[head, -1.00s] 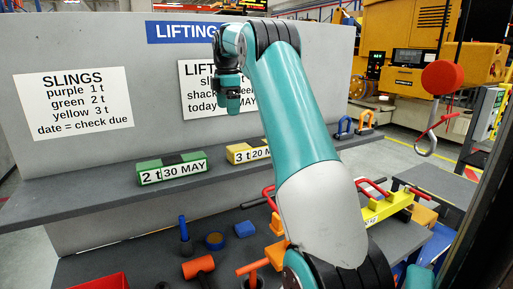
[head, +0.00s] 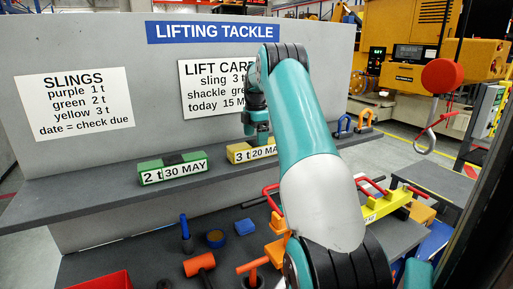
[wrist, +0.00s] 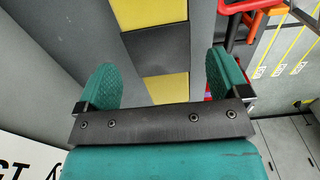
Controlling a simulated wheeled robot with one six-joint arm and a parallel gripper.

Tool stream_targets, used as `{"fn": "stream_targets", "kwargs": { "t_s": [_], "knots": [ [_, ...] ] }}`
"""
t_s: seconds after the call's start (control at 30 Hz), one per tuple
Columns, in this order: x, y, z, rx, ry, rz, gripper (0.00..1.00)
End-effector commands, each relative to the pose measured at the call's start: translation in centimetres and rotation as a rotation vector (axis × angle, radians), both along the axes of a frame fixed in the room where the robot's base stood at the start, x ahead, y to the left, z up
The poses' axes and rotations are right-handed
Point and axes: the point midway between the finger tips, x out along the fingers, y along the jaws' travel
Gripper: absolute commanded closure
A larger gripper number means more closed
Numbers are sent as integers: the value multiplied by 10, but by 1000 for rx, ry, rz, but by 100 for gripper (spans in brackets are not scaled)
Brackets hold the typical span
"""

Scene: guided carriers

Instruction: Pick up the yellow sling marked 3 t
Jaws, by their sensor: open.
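The yellow sling (head: 234,149) is a folded block with a black middle band and a label reading "3 t 20 MAY". It lies on the grey shelf, its right part behind my arm. My gripper (head: 257,137) points down just over it. In the wrist view my gripper (wrist: 161,80) is open, with its two green pads apart. The sling's yellow end (wrist: 150,12) and black band show between and beyond the pads. Nothing is held. The exact height gap is hard to tell.
A green sling (head: 172,170) marked "2 t 30 MAY" lies left on the shelf (head: 90,193). Blue and orange shackles (head: 364,120) stand to the right. A red-handled yellow beam (head: 385,205) and several tools lie on the lower bench. The upright board (head: 150,90) rises behind.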

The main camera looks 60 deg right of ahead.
Motion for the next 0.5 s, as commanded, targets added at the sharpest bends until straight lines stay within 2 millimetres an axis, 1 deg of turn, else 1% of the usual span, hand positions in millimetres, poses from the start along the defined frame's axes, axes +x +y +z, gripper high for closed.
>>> {"fn": "stream_targets", "kwargs": {
  "t_s": [0.17, 0.33, 0.4, 0.5],
  "knots": [
    [-1, -1, -11, 2, 2, 0, 6],
    [-3, -3, -38, 4, 3, 0, 6],
    [-3, -3, -47, 2, 2, 0, 6],
    [-3, -3, -54, 0, 0, 0, 6]
  ]
}}
